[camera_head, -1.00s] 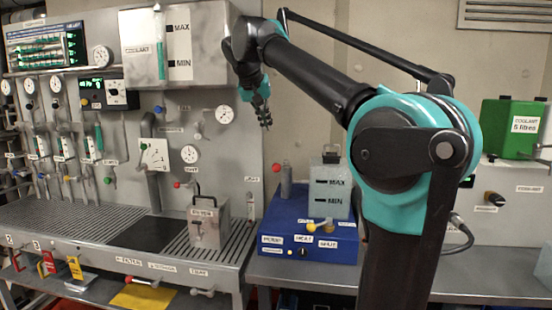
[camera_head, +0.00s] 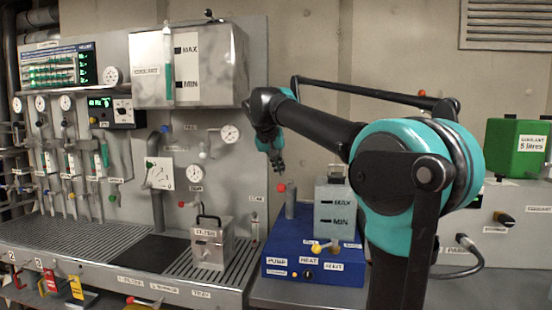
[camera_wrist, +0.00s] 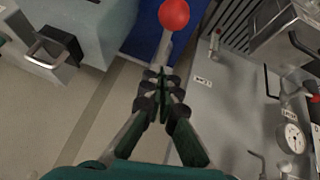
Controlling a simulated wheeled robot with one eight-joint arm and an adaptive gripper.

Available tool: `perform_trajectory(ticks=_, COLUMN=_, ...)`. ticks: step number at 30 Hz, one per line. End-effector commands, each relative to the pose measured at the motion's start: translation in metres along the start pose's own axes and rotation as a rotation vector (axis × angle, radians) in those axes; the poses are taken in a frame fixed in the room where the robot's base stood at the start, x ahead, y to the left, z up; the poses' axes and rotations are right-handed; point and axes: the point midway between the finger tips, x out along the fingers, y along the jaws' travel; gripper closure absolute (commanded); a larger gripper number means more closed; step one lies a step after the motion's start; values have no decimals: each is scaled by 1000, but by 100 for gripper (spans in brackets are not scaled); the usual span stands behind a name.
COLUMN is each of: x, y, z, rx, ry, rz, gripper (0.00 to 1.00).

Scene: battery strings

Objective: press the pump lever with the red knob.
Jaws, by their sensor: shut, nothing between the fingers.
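The red knob (camera_head: 281,187) sits at the upper left of the blue pump unit (camera_head: 315,251), beside an upright grey cylinder (camera_head: 291,205). In the wrist view the round red knob (camera_wrist: 174,14) is near the top edge, at the end of a grey lever (camera_wrist: 163,48) that runs down toward the fingertips. My gripper (camera_head: 279,172) is shut and empty, pointing down just above the knob in the head view. In the wrist view my gripper's fingertips (camera_wrist: 162,78) are together. I cannot tell whether they touch the lever.
A metal box with a handle (camera_head: 212,245) stands on the grating to the left. The wall panel (camera_head: 254,150) with gauges is behind. A green coolant can (camera_head: 517,138) is far right.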

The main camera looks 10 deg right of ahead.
Motion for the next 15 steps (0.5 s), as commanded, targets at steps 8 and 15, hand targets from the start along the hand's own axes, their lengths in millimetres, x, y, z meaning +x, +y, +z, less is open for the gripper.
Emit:
perform_trajectory(ticks=8, x=19, y=0, z=21, rx=-1, ry=0, rz=0, gripper=100)
perform_trajectory(ticks=15, x=21, y=0, z=23, rx=-1, ry=-1, rz=0, gripper=100)
